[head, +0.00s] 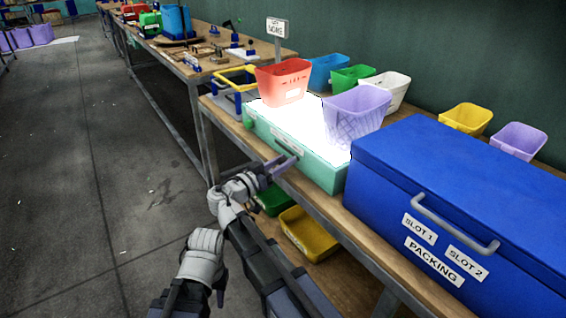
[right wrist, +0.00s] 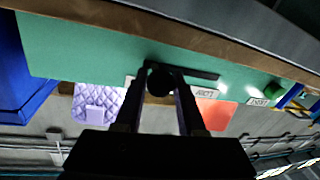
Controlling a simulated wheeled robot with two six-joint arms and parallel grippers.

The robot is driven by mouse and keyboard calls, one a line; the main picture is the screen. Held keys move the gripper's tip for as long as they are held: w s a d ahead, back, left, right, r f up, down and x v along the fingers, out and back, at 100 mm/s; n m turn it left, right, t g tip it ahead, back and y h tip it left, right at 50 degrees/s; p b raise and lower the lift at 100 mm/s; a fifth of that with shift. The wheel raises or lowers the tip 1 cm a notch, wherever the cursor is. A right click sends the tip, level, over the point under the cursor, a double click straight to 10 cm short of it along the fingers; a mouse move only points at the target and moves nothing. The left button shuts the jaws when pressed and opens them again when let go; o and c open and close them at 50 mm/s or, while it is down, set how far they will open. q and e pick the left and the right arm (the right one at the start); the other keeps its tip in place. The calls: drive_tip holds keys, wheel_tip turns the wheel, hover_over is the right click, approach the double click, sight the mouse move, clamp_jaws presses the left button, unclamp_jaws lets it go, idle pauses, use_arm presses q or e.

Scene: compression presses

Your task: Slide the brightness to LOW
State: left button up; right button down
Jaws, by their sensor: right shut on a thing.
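The green light box (head: 318,172) stands on the bench with a glaring white top. Its front face has a dark slot (right wrist: 200,75) with a round dark knob (right wrist: 160,80). In the right wrist view the knob is at the slot's left end, and the LOW label (right wrist: 205,93) is near the right end. Another label by the knob is partly hidden. My right gripper (head: 279,166) is at the front face, its fingers closed around the knob. My left gripper (head: 203,243) hangs in front of the bench, away from the box; its fingers cannot be made out.
A red bin (head: 283,84) and a lavender bin (head: 356,115) are at the light box's top. A large blue packing box (head: 450,190) stands close on the right. A yellow bin (head: 308,235) sits below the bench top.

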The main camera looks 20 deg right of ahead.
idle(0.9)
drive_tip(key=w+a, duration=0.1)
drive_tip(key=w, duration=0.2)
drive_tip(key=w+a, duration=0.1)
drive_tip(key=w, duration=0.2)
drive_tip(key=w+a, duration=0.1)
drive_tip(key=w, duration=0.3)
drive_tip(key=shift+a, duration=0.35)
drive_tip(key=shift+s, duration=0.1)
drive_tip(key=c, duration=0.5)
unclamp_jaws()
